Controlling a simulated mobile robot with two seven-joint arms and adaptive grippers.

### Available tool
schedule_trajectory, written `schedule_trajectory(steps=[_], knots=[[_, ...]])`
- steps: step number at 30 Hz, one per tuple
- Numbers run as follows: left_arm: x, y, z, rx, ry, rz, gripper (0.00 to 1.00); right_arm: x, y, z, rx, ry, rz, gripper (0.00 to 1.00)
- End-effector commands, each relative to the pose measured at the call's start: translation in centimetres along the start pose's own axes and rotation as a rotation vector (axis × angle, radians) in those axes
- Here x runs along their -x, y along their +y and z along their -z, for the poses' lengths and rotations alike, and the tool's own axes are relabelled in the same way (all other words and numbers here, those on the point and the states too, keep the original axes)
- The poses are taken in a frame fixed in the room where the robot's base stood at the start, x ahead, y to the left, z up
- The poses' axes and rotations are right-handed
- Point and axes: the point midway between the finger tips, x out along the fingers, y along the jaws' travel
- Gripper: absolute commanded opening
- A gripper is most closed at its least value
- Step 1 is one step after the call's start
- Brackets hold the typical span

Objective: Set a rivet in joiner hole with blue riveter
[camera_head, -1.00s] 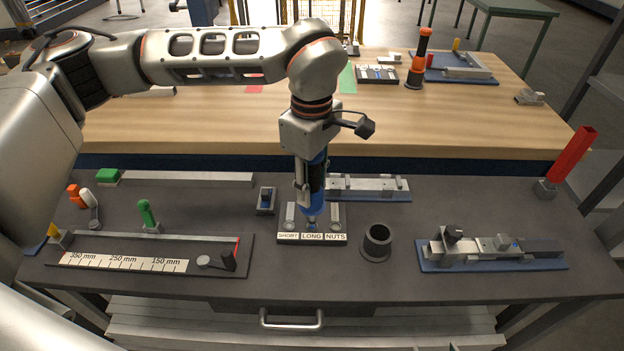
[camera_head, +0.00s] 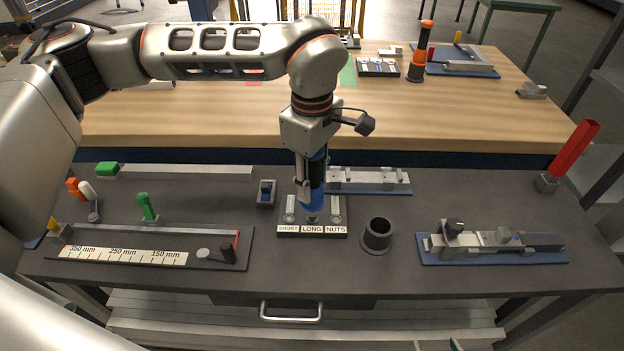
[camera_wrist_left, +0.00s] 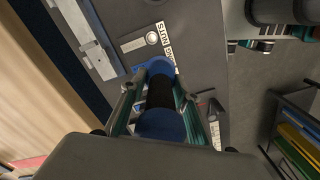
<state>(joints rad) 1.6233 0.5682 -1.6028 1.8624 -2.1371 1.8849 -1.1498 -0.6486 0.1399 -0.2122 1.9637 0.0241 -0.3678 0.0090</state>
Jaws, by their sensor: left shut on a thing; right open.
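My left gripper (camera_head: 309,181) is shut on the blue riveter (camera_head: 314,196) and holds it upright, nose down. The riveter's tip is over the middle, "LONG" compartment of the rivet tray (camera_head: 283,230); I cannot tell whether it touches. The riveter, blue with a black band, also shows between the fingers in the left wrist view (camera_wrist_left: 160,122). A joiner-like metal bar (camera_head: 368,179) lies on a blue plate behind the tray. Another metal fixture (camera_head: 480,241) sits on a blue base at the right. Its hole is too small to tell. My right gripper is not in view.
A black cup (camera_head: 377,234) stands just right of the tray. A small blue-and-grey block (camera_head: 266,193) is to its left. The bench between cup and right fixture is clear.

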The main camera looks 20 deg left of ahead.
Motion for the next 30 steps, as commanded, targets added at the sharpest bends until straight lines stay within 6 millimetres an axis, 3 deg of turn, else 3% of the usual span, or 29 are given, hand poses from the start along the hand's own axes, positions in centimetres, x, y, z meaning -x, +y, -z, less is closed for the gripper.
schedule_trajectory(steps=[30], knots=[[-0.71,-0.04,0.0,0.0,0.0,0.0,0.12,-0.23,-0.11,-0.59,0.0,-0.005,0.001,0.52]])
